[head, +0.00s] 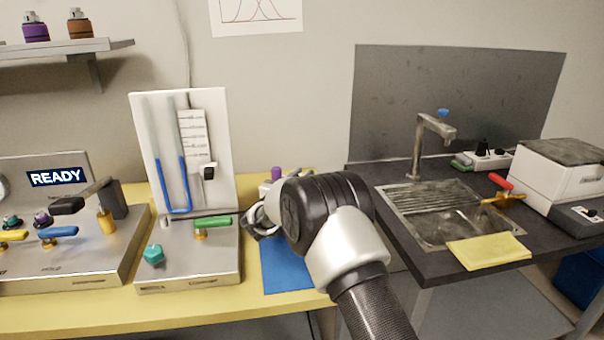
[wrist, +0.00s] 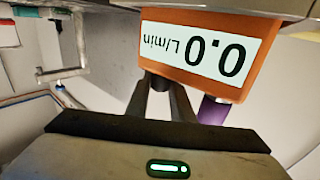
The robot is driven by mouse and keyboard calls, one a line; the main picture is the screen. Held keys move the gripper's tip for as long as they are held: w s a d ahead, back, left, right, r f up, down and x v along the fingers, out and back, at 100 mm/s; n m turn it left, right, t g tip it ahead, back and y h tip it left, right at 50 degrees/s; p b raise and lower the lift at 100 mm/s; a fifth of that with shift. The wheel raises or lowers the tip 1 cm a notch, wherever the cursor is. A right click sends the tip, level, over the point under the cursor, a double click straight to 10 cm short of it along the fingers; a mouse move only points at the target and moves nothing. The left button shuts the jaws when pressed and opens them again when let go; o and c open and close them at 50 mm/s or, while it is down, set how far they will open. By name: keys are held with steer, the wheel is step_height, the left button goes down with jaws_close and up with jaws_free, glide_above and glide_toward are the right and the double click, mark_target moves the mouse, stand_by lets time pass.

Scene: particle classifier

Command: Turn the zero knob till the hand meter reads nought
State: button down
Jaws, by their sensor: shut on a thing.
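The hand meter (wrist: 200,50) is an orange box with a white display, upside down in the wrist view, reading 0.0 L/min. The two dark fingers of my gripper (wrist: 161,95) are shut on a small dark knob (wrist: 158,79) just under the meter's edge. This appears to be the zero knob, mostly hidden by the fingers. A purple cylinder (wrist: 213,110) sits beside the fingers. In the head view my gripper (head: 258,218) is over the yellow bench by the blue mat, and my arm hides the meter there.
A manometer panel (head: 215,110) with blue liquid stands left of my gripper, its base carrying a green lever (head: 213,222) and a teal knob (head: 154,255). A console (head: 85,240) showing READY is further left. A sink (head: 440,215) is at right.

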steer(key=shift+m+g+h, duration=0.3)
steer(key=shift+m+h, duration=0.2)
steer(key=shift+h, duration=0.3)
steer(key=c, duration=1.5)
jaws_free()
steer(key=shift+c, duration=0.2)
steer(key=shift+d+y, duration=0.1)
steer(key=shift+y, duration=0.4)
